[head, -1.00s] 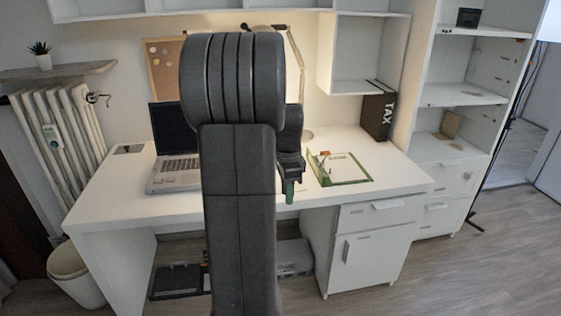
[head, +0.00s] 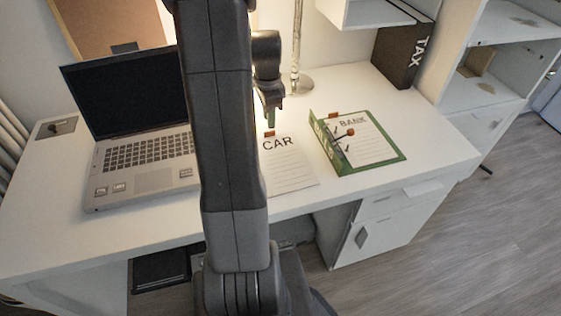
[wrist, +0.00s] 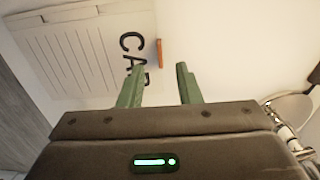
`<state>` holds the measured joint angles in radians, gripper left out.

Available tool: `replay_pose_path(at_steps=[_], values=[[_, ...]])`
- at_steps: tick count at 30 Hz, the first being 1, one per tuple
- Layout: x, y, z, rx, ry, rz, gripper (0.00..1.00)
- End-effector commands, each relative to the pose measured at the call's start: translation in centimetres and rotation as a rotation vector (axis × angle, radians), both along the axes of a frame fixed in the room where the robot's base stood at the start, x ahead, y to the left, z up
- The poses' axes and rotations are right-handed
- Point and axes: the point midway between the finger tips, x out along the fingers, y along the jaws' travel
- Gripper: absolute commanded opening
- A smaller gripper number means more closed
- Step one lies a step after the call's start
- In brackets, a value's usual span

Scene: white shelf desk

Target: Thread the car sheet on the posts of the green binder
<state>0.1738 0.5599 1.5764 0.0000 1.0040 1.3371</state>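The car sheet (head: 290,172) is a white lined page marked CAR, lying flat on the desk left of the binder. Its left part is hidden behind my arm. A small orange tab (head: 269,134) is at its top edge. The sheet also shows in the wrist view (wrist: 85,50). The green binder (head: 398,157) lies open with a page marked BANK (head: 362,140) in it. Posts with a red-brown piece (head: 350,132) stand by its spine, which reads BILLS. My gripper (wrist: 160,68) is open and empty, its green fingers apart, with the orange tab (wrist: 160,53) between them in view.
A laptop (head: 140,150) stands open on the left of the desk. A lamp base (head: 299,84) and a black TAX binder (head: 402,55) are at the back. The desk (head: 440,140) is clear right of the green binder.

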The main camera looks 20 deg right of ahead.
Motion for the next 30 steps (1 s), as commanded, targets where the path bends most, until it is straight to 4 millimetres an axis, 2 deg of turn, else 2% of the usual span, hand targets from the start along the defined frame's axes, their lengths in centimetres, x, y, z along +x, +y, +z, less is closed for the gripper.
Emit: replay_pose_path(at_steps=[6,9,17,18,22,23,30], values=[[-0.5,0.0,-3.5,0.001,0.004,0.0,0.31],[-0.5,0.0,-4.4,0.001,0.003,0.0,0.31],[-0.4,0.0,-4.7,0.0,0.001,0.0,0.31],[-0.4,0.0,-4.7,0.0,0.001,0.0,0.29],[-0.4,0.0,-4.7,0.0,0.001,0.0,0.03],[-0.4,0.0,-4.7,0.0,0.001,0.0,0.0],[-0.4,0.0,-4.7,0.0,0.001,0.0,0.0]])
